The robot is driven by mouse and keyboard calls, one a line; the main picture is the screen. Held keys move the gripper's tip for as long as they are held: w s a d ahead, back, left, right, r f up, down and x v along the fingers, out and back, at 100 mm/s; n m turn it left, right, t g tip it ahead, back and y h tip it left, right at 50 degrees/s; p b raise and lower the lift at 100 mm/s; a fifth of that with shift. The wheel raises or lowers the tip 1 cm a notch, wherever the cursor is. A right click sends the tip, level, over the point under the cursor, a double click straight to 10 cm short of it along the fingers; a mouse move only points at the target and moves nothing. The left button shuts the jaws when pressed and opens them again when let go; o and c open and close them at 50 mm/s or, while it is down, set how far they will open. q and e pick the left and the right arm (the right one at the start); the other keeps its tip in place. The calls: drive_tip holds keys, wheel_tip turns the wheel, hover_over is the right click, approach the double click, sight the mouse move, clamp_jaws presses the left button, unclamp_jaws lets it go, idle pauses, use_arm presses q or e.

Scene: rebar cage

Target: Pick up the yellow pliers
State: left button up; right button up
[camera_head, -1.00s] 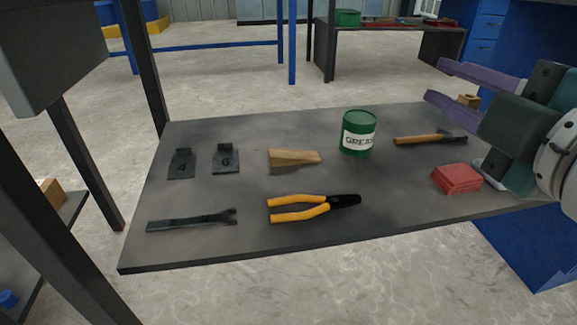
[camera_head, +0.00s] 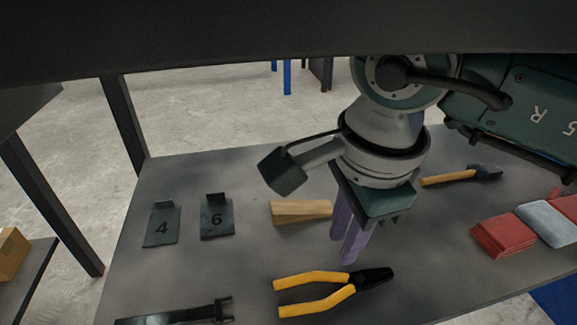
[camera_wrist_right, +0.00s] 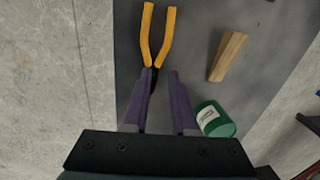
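The yellow pliers (camera_head: 318,278) lie flat on the dark table (camera_head: 240,260), handles to the left and black jaws to the right. They also show in the right wrist view (camera_wrist_right: 166,38), where a finger partly covers the black jaws. My right gripper (camera_head: 345,248) points down over the table, just behind the pliers. I cannot tell how high the fingertips are. My left gripper is not in view.
A wooden wedge (camera_head: 302,211) lies left of my right gripper. A green can (camera_wrist_right: 214,119) stands near the fingers. A dark beam (camera_head: 230,35) crosses the top.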

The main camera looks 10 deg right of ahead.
drive_tip(key=b, duration=0.3)
hover_over(332, 295)
drive_tip(key=s, duration=0.2)
drive_tip(key=f, duration=0.5)
drive_tip(key=shift+w+d+f, duration=0.15)
drive_tip(key=shift+w+d, duration=0.1)
drive_tip(key=shift+w+f, duration=0.2)
drive_tip(key=f+b, duration=0.2)
drive_tip(key=f, duration=0.1)
drive_tip(key=f+b, duration=0.1)
drive_tip(key=shift+w+a+f, duration=0.25)
drive_tip(key=shift+f, duration=0.1)
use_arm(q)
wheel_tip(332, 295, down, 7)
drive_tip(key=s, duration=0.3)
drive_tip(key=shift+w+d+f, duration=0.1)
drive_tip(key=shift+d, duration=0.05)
use_arm(e)
drive_tip(key=shift+w+r, duration=0.1)
drive_tip(key=shift+c, duration=0.2)
clamp_jaws()
